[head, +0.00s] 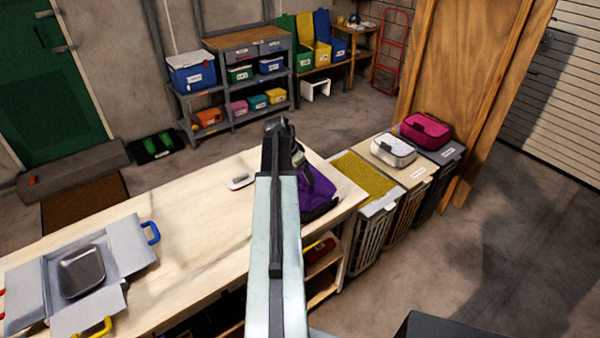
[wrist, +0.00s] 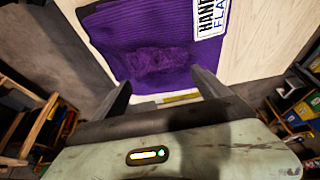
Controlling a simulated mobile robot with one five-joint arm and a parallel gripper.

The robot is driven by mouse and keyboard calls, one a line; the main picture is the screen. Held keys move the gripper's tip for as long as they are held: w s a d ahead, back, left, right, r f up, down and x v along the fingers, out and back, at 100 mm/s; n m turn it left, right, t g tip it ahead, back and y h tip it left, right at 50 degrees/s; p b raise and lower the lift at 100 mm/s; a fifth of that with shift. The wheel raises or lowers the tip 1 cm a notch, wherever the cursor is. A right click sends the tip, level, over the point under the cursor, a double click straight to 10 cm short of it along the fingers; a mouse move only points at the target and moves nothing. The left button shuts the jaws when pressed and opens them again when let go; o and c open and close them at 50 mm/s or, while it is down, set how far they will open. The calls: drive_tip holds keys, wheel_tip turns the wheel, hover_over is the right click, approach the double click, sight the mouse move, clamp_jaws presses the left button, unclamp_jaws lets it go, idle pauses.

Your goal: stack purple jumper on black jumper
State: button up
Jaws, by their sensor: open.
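The purple jumper (head: 318,192) lies on the pale wooden table near its right end, partly hidden by my arm in the head view. In the wrist view the purple jumper (wrist: 145,45) is a ribbed, flat piece with a rumpled patch, and a white label (wrist: 209,14) is at its right. A dark edge shows along its upper left side; I cannot tell whether this is the black jumper. My gripper (wrist: 161,80) is open and empty, its fingers at the jumper's near edge. I cannot tell whether they touch it.
The table (head: 190,225) bears an open grey box (head: 128,245) with a metal tray (head: 82,272) at left and a small white object (head: 240,181) left of my arm. Lidded hampers (head: 375,232) stand off the right end. Clear tabletop lies between.

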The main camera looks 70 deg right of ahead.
drive_tip(key=shift+r+p, duration=0.3)
drive_tip(key=shift+r, duration=0.1)
drive_tip(key=p+v, duration=1.1)
drive_tip(key=v, duration=0.1)
drive_tip(key=shift+r, duration=0.15)
drive_tip(key=shift+a, duration=0.1)
drive_tip(key=w+a+f+n+t+y, duration=0.15)
drive_tip(key=w+a+n, duration=0.95)
drive_tip(key=w+a, duration=1.45)
drive_tip(key=w+a+n+y, duration=0.2)
drive_tip(key=a+n, duration=1.1)
drive_tip(key=a, duration=2.5)
drive_tip(key=shift+w+f+n+t, duration=0.25)
drive_tip(key=shift+w+t, duration=0.2)
drive_tip(key=shift+w, duration=0.25)
